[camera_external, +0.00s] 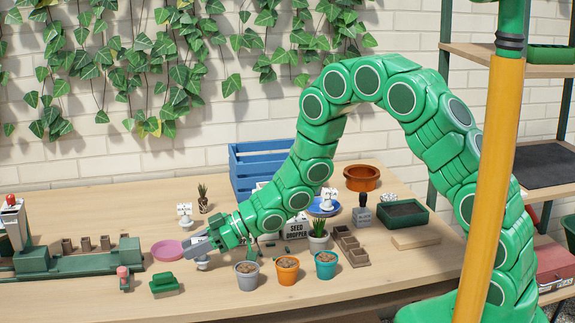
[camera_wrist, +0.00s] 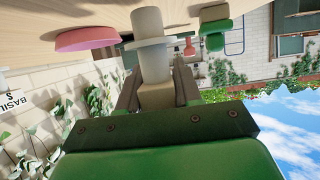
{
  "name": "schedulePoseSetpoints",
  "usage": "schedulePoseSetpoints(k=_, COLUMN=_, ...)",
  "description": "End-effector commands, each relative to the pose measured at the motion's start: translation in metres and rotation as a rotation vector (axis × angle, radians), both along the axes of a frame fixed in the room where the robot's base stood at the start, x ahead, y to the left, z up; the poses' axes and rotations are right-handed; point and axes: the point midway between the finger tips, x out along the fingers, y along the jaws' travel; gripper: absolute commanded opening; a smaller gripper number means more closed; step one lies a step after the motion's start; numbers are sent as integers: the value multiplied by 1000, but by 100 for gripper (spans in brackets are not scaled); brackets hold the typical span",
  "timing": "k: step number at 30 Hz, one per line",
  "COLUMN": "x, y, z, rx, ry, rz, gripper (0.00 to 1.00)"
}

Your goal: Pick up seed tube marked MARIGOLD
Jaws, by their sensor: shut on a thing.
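My gripper (camera_external: 198,249) is at the left of the workbench, low over it, next to the pink saucer. In the wrist view its two jaws (camera_wrist: 157,92) are shut on the pale block of a white seed tube (camera_wrist: 150,44), which has a wide collar. The tube also shows just below the jaws in the external view (camera_external: 203,263). No lettering on it can be read, and I cannot tell whether its foot touches the bench. Another white tube (camera_external: 184,212) stands behind, and one (camera_external: 328,197) stands on a blue saucer.
The pink saucer (camera_external: 167,251) lies left of my gripper. A green block (camera_external: 165,286) and a red-topped item (camera_external: 123,277) are in front. Grey (camera_external: 247,275), orange (camera_external: 287,270) and teal (camera_external: 326,264) pots stand to the right. A blue crate (camera_external: 262,165) is behind.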

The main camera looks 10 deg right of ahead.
Motion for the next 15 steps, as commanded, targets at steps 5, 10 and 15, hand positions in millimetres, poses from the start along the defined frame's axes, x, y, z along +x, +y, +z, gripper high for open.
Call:
schedulePoseSetpoints(k=5, x=0, y=-1, z=23, rx=1, ry=-1, rz=-1, gripper=4)
schedulePoseSetpoints(k=10, x=-11, y=-13, z=43, rx=2, ry=-3, rz=-1, gripper=4)
schedulePoseSetpoints(k=15, x=-22, y=-26, z=60, rx=1, ry=0, rz=-2, gripper=4)
